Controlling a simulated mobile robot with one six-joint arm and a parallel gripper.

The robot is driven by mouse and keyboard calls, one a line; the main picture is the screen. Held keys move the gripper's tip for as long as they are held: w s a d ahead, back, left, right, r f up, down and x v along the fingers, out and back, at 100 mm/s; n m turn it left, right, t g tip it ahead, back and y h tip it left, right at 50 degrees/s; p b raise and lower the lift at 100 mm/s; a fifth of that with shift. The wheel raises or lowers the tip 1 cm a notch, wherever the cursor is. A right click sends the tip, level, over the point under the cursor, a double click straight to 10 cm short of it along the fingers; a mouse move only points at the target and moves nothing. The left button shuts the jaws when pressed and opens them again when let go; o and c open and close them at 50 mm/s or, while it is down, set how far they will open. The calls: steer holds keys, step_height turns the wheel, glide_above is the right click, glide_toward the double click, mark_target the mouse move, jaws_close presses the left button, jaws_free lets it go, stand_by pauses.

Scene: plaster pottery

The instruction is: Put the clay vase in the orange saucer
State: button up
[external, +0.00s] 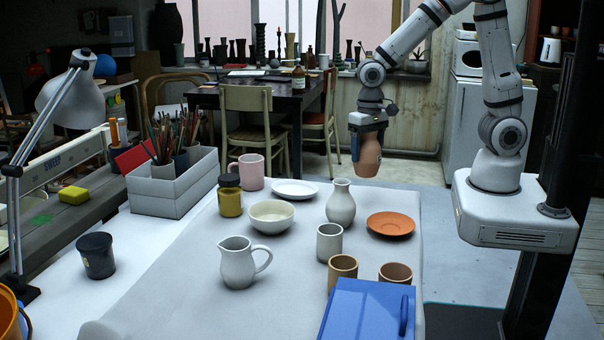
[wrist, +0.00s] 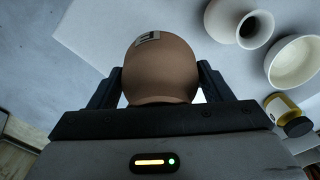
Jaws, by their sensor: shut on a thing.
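The brown clay vase (external: 368,160) hangs in the air above the far right part of the table. My gripper (external: 369,135) is shut on it from above. In the wrist view the vase (wrist: 161,72) sits between the two dark fingers of my gripper (wrist: 160,85), with a small label on its side. The orange saucer (external: 391,225) lies empty on the table, below and a little right of the vase, apart from it. The saucer is not seen in the wrist view.
A white vase (external: 341,203) stands just left of the saucer, with a grey cup (external: 329,242) in front. A white plate (external: 295,189), a bowl (external: 271,217) and a pitcher (external: 238,263) stand further left. A blue box (external: 368,312) and brown cups (external: 343,270) are at the front.

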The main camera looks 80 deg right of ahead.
steer(key=s+a+r+n, duration=0.1)
steer(key=s+a+n, duration=0.2)
steer(key=s+a, duration=0.65)
steer(key=f, duration=0.3)
steer(key=w+a+f, duration=0.1)
steer(key=f, duration=0.2)
steer(key=a+f, duration=0.1)
steer(key=f, duration=0.3)
steer(key=shift+w+b, duration=0.15)
steer(key=shift+b, duration=0.15)
steer(key=shift+r, duration=0.1)
steer(key=shift+f+b, duration=0.45)
steer(key=shift+f, duration=0.05)
steer(key=o, duration=1.2)
steer(key=shift+r, duration=0.1)
